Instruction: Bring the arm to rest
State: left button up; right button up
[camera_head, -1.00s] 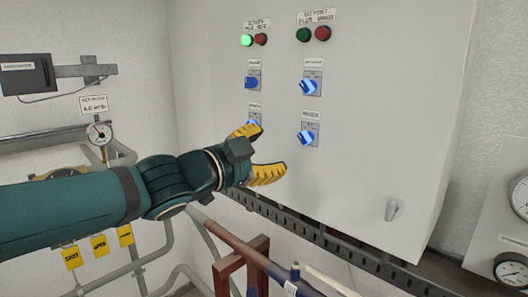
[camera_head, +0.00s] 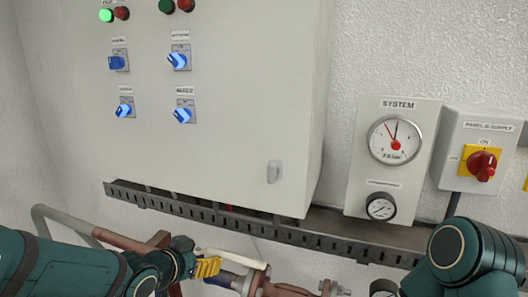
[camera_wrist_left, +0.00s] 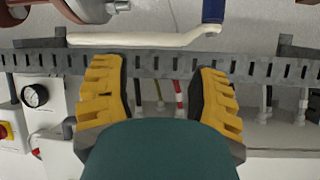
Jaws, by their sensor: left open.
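My left gripper (camera_head: 207,267) has yellow ribbed fingers and is low in the head view, below the grey control cabinet (camera_head: 230,110). It is apart from the blue knobs on the cabinet door. In the left wrist view my left gripper (camera_wrist_left: 163,78) has its two fingers spread wide with nothing between them; a slotted rail (camera_wrist_left: 165,66) and cables show beyond. My left arm (camera_head: 70,272) comes in at the lower left. A teal link of my right arm (camera_head: 462,258) shows at the lower right; its gripper is out of view.
A white lever (camera_head: 235,258) and pipework lie close beside the left gripper. A slotted rail (camera_head: 265,226) runs under the cabinet. A system gauge panel (camera_head: 358,190) and a red-and-yellow supply switch (camera_head: 481,162) are on the right wall.

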pick_arm(q)
jog(key=s+d+f+n+g+b, duration=0.1)
jog(key=s+f+n+g, duration=0.15)
jog(key=f, duration=0.85)
jog(key=s+d+f+n+g+b, duration=0.15)
jog(key=s+f, duration=0.25)
jog(key=f, duration=0.8)
jog(key=s+d+f+n+g+y+b, duration=0.1)
jog(key=s+f+n+g, duration=0.3)
jog(key=s+f, duration=0.8)
jog(key=shift+d+f+g, duration=0.5)
jog(key=shift+d+f, duration=0.05)
jog(key=shift+f, duration=0.25)
jog(key=shift+s, duration=0.1)
